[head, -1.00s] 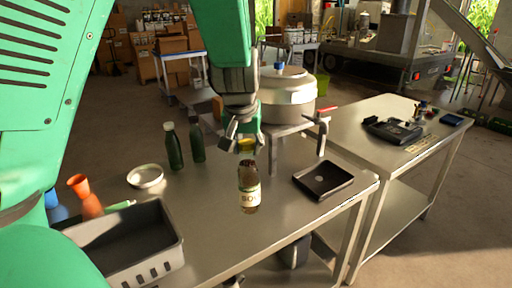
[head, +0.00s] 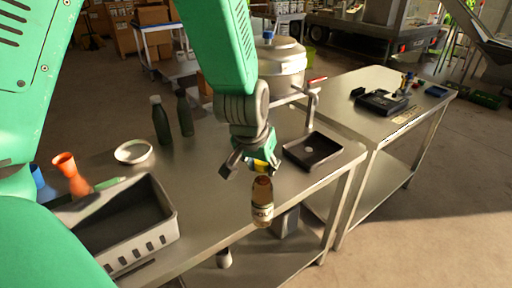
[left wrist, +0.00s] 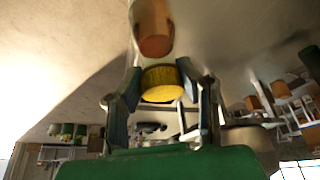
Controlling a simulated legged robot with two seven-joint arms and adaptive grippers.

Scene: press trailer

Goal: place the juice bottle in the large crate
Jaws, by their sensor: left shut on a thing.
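The juice bottle (head: 262,203) has amber contents, a pale label and a yellow cap. My left gripper (head: 252,165) is shut on it at the cap, and the bottle hangs near the table's front edge. In the left wrist view the yellow cap (left wrist: 160,83) sits between the two fingers (left wrist: 161,95), with the amber bottle body beyond it. The large crate (head: 125,235) is grey with slotted walls and stands at the left front of the table, apart from the bottle. Its visible inside looks empty. My right gripper is not in view.
Two dark green bottles (head: 161,122) and a round pale dish (head: 133,151) stand behind the crate. Orange (head: 70,175) and blue items are left of it. A black tray (head: 311,151) lies right of my gripper, near a metal pot (head: 282,62). Table between crate and bottle is clear.

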